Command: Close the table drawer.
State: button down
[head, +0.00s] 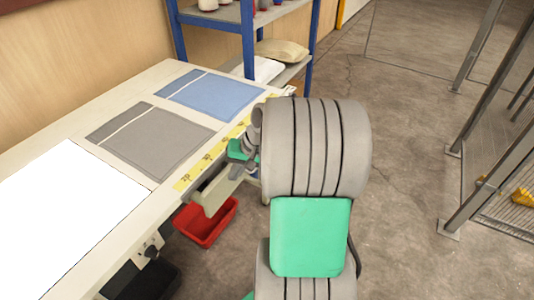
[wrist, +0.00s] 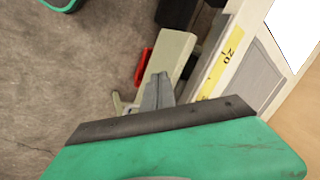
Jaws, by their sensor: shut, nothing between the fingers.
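The work table (head: 150,205) runs along the left of the head view. Its drawer (head: 212,195) juts out from the front edge as a beige box, so it stands at least partly open. In the wrist view the drawer (wrist: 172,55) shows as a pale panel beside the fingers, with a small pale hook-like part near their tips, perhaps its handle. My gripper (head: 238,166) is shut and empty, close to the drawer's outer end. Its fingers also show in the wrist view (wrist: 157,88). My arm hides part of the drawer, and I cannot tell whether the fingers touch it.
A red bin (head: 206,222) stands on the floor below the drawer. A grey cloth (head: 150,136) and a blue cloth (head: 210,94) lie flat on the table. A blue-framed shelf (head: 248,40) stands behind. The floor to the right is clear up to a metal fence (head: 485,120).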

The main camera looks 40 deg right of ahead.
jog(key=s+d+f+m+t+p, duration=0.1)
jog(key=s+d+m+t, duration=0.25)
jog(key=d, duration=0.75)
jog(key=s+d+f+m+t+p, duration=0.1)
jog(key=s+d+f+m+t, duration=0.2)
jog(key=d, duration=0.8)
jog(key=w+a+f, duration=0.2)
jog(key=w, duration=0.3)
jog(key=w+a+f+g+p, duration=0.1)
jog(key=w+f, duration=0.2)
jog(key=w, duration=0.3)
jog(key=shift+a+f+m, duration=0.3)
jog(key=shift+a+m, duration=0.1)
jog(key=shift+m, duration=0.05)
jog(key=w+a, duration=0.1)
jog(key=w, duration=0.2)
jog(key=w+a+b, duration=0.1)
jog(key=w, duration=0.2)
jog(key=w+a+b, duration=0.1)
jog(key=w, duration=0.2)
jog(key=shift+a+f, duration=0.15)
jog(key=shift+f, duration=0.05)
jog(key=shift+w+r+b, duration=0.15)
jog(key=shift+w+b, duration=0.1)
jog(key=shift+b, duration=0.05)
jog(key=shift+a+r, duration=0.1)
jog(key=shift+r, duration=0.1)
